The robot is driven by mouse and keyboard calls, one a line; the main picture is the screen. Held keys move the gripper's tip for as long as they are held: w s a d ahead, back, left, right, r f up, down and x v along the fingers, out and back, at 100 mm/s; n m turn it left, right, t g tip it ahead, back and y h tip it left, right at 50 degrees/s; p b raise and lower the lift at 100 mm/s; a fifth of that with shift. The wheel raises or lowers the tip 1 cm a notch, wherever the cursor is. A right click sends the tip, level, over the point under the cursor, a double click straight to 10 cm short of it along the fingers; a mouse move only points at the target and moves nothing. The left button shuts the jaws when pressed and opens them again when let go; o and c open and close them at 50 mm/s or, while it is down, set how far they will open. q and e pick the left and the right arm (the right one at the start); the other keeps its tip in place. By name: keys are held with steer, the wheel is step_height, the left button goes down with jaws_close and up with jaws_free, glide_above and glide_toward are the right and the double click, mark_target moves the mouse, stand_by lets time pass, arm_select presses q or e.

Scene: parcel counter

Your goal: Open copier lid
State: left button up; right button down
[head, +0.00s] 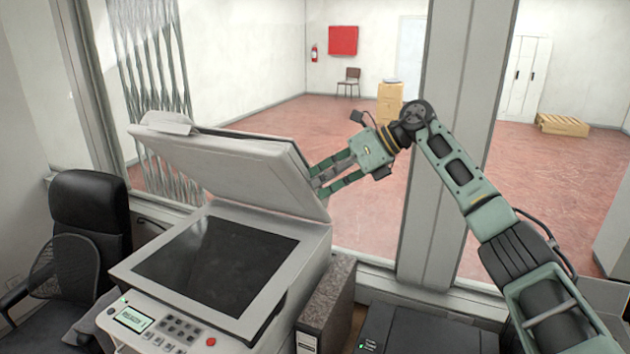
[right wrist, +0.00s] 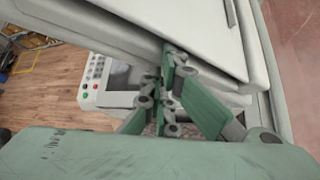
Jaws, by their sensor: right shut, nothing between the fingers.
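The copier (head: 170,325) stands in the lower left of the head view, its dark glass (head: 215,262) uncovered. Its pale lid (head: 235,170) is raised, tilted up from the hinge side at the back. My right gripper (head: 318,182) is shut and empty, at the right edge of the raised lid; its fingertips are partly hidden there. In the right wrist view the gripper (right wrist: 165,85) is close against the lid's edge (right wrist: 190,35); I cannot tell for sure whether they touch. The control panel (right wrist: 93,80) shows behind. My left gripper is not in view.
A black office chair (head: 90,215) stands left of the copier. A speckled grey cabinet (head: 328,290) and a dark machine (head: 420,332) stand to its right. A grey pillar (head: 447,130) rises behind my right arm. The red floor beyond is mostly clear.

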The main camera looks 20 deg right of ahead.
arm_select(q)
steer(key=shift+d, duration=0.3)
arm_select(e)
steer(key=shift+d+r, duration=0.2)
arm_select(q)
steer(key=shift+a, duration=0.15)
arm_select(e)
steer(key=v, duration=1.1)
steer(key=shift+s+d, duration=0.2)
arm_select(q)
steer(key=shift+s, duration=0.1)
